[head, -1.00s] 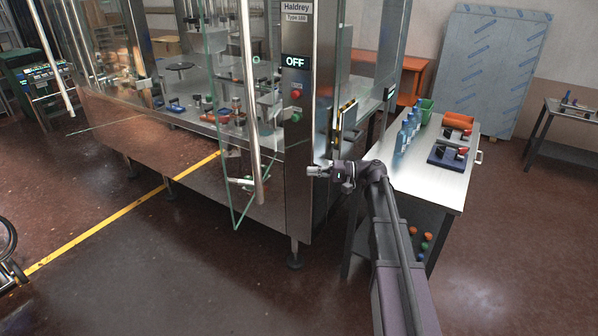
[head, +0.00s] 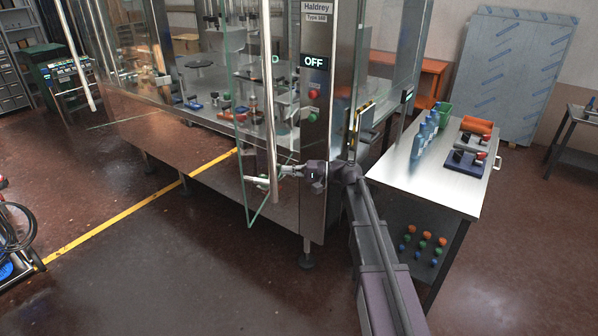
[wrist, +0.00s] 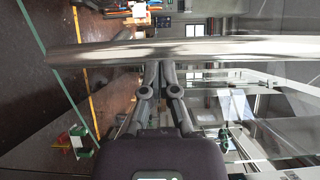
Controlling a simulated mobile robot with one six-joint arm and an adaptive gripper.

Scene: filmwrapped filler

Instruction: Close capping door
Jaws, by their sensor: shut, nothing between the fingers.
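A glass door (head: 256,120) of the filling machine stands swung out from its frame, with a long upright steel bar handle (head: 268,100). The bar also crosses the wrist view sideways (wrist: 230,48). My gripper (head: 281,172) is at the lower part of this bar, on its right side. In the wrist view the closed fingertips (wrist: 159,64) are right at the bar, with nothing between them; whether they touch it is hard to tell. A second bar handle (head: 76,55) shows at the far left. No label marking the capping door is readable.
The machine's steel post (head: 314,130) with an OFF display (head: 314,62) stands just right of the door. A steel table (head: 455,190) with blue bottles (head: 424,130) is right of my arm. Floor in front of the door is clear, apart from a wheeled item (head: 15,235) at left.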

